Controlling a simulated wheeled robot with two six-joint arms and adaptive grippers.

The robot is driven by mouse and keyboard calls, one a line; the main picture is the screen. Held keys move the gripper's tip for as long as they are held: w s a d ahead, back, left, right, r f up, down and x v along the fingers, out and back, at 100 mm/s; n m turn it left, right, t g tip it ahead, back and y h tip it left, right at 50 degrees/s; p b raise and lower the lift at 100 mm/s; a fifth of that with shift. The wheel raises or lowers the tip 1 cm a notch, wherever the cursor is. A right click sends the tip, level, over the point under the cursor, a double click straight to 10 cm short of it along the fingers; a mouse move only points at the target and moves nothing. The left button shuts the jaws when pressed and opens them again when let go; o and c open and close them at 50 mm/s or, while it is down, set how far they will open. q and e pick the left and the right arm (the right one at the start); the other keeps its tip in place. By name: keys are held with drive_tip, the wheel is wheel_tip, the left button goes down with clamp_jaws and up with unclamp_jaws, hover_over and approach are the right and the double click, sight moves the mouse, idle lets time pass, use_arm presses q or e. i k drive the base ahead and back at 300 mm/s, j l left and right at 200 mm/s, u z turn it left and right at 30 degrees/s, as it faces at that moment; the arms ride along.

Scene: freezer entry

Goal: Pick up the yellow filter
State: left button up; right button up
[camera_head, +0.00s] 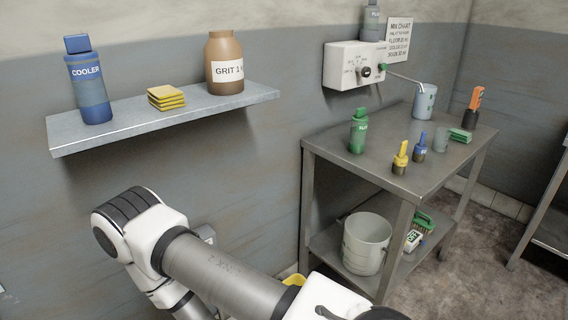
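No single thing is clearly marked as the yellow filter. A stack of flat yellow pads (166,97) lies on the wall shelf between a blue bottle and a brown jar. A small yellow-topped item with a dark base (401,157) stands near the front edge of the metal table. Part of another yellow thing (293,280) shows low down behind my arm, mostly hidden. My arm crosses the bottom of the view, well below the shelf and in front of the table. Neither gripper shows, so I cannot see its fingers or any hold.
The wall shelf (70,139) holds the blue COOLER bottle (90,85) and the brown GRIT jar (224,65). The metal table (372,167) bears a green bottle (358,132), a blue-topped item (420,147) and a grey cup (424,101). A white bucket (366,245) stands on its lower shelf.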

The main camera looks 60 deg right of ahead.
sight(400, 160)
drive_tip(key=z, duration=2.75)
